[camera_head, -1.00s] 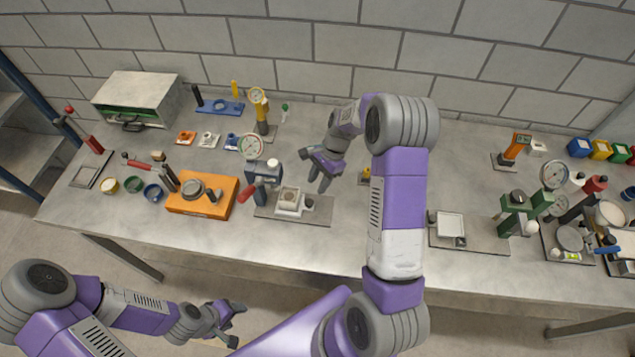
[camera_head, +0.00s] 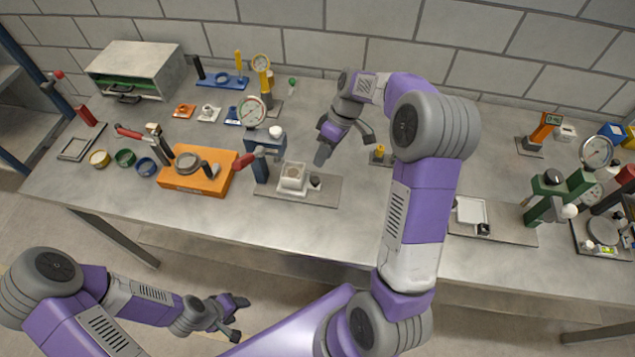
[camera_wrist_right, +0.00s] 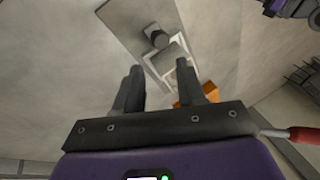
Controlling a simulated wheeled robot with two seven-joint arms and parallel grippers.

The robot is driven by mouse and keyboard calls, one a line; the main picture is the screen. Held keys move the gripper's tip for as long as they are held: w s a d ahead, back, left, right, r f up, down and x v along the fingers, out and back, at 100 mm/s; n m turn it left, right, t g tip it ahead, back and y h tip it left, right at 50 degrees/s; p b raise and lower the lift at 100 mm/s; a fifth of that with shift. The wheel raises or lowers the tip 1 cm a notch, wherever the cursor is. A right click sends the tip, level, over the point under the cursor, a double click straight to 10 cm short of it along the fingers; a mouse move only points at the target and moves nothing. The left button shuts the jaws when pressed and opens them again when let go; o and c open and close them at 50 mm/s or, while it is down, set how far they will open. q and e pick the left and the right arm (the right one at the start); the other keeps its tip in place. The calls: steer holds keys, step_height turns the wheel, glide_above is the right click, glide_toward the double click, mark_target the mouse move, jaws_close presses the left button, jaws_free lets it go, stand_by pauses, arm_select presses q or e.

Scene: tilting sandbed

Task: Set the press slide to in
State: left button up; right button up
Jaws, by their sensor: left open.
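A white block with a recess (camera_head: 291,182) sits on a grey base plate (camera_head: 328,188) beside a small dark knob (camera_head: 315,182), in front of a dark blue gauge press (camera_head: 262,168) with a red handle. A similar plate with a white square frame (camera_head: 470,212) lies left of a green press (camera_head: 553,188). I cannot tell which is the press slide. My right gripper (camera_head: 345,148) is open and empty above the table, behind and right of the white block. In the right wrist view its fingers (camera_wrist_right: 160,82) are apart, with a plate and knob beyond. My left gripper (camera_head: 236,318) is open below the table's front edge.
An orange fixture (camera_head: 213,181) stands left of the blue press. A small yellow part (camera_head: 380,151) stands on a plate right of my right gripper. Several gauges and tools crowd the right end.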

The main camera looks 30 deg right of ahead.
mark_target(315, 179)
steer(key=a+f+n+b, duration=0.1)
steer(key=f+n+b, duration=0.1)
steer(key=n, duration=0.2)
steer(key=a+f+n+b, duration=0.1)
steer(key=f+n+b, duration=0.1)
steer(key=n, duration=0.2)
steer(key=s+a+f+n+b, duration=0.1)
steer(key=f+n+b, duration=0.1)
steer(key=f+n, duration=0.1)
steer(key=shift+n, duration=0.8)
steer(key=shift+c, duration=0.4)
jaws_close()
